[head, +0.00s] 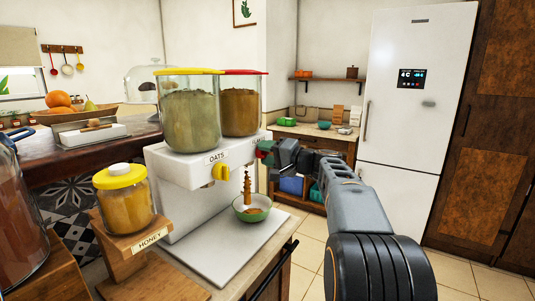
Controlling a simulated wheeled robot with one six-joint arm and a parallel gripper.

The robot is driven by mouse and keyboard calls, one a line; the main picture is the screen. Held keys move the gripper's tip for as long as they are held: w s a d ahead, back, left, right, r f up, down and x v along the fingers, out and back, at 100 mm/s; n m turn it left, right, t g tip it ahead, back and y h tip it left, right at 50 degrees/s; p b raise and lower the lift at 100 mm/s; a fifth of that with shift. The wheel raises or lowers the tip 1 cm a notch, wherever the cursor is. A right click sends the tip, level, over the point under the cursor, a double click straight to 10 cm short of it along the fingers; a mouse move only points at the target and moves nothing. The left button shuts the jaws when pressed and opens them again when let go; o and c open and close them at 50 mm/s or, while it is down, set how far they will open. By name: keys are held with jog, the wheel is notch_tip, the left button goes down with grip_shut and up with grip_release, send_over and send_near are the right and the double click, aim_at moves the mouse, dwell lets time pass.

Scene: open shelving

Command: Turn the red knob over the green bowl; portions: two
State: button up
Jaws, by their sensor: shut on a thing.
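A white dispenser (190,173) carries two clear canisters. The front canister (190,118), labelled OATS, has a yellow lid and a yellow knob (221,172). The rear canister (240,111) has a red lid and brown contents. The red knob (265,145) is on the dispenser front below it, mostly hidden by my gripper (268,152), which is shut on it. The green bowl (241,215) stands below on the white base, with some brown food in it. A column of brown pieces (247,186) shows in the air just above the bowl.
A honey jar (124,195) on a wooden stand and a large dark jar (20,230) stand at the left. A fruit bowl (65,113) is on the counter behind. The floor in front of the white fridge (413,100) is clear.

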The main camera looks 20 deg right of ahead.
jog(key=shift+m+p, duration=0.35)
jog(key=shift+m, duration=1.15)
jog(key=shift+m, duration=0.3)
jog(key=o, duration=0.9)
jog(key=v, duration=1.3)
jog(key=shift+s+d, duration=0.25)
jog(key=shift+s, duration=0.1)
